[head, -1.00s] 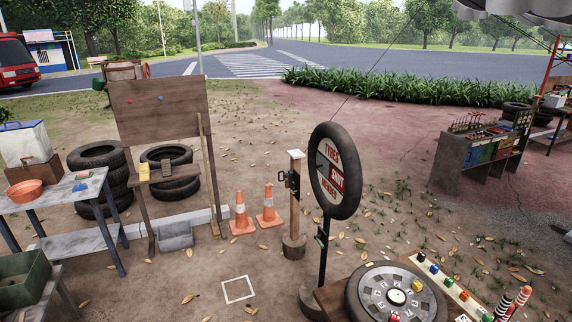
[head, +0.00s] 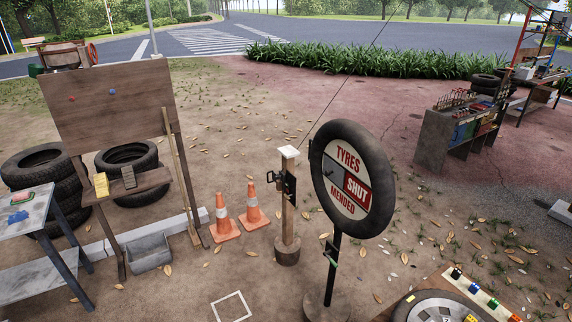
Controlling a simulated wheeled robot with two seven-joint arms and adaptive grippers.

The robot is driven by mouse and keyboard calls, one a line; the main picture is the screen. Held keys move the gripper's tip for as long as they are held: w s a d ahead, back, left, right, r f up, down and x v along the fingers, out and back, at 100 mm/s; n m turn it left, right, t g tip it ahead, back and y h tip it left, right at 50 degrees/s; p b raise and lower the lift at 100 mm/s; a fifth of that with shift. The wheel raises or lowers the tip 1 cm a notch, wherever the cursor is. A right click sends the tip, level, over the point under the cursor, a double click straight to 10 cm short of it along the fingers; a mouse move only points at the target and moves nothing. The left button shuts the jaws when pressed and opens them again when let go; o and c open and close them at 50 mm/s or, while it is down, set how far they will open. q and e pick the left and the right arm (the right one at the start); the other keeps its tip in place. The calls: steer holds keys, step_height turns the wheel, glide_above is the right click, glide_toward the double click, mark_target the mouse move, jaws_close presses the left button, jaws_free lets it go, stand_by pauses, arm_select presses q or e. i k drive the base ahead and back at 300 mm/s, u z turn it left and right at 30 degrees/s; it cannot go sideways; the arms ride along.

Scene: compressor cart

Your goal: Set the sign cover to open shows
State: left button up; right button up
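The tyre sign stands upright on a post right of centre. Its black tyre rim (head: 372,150) surrounds a round white face with red words "TYRES" and "MENDED". Across the middle, the word "SHUT" (head: 357,189) shows in white on red at the right. A dark sign cover (head: 334,169) with a pale mark lies over the left part of the band, hiding what is under it. Neither of my grippers is in the head view.
A wooden post with a black latch (head: 287,187) stands just left of the sign. Two orange cones (head: 225,223) are further left. A wheel on a low bench (head: 447,305) is at the bottom right. A white square outline (head: 231,308) marks bare ground.

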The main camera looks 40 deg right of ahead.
mark_target(335, 173)
steer(key=z, duration=0.25)
steer(key=i, duration=0.9)
steer(key=z, duration=1.25)
steer(key=i, duration=0.65)
steer(key=z, duration=0.65)
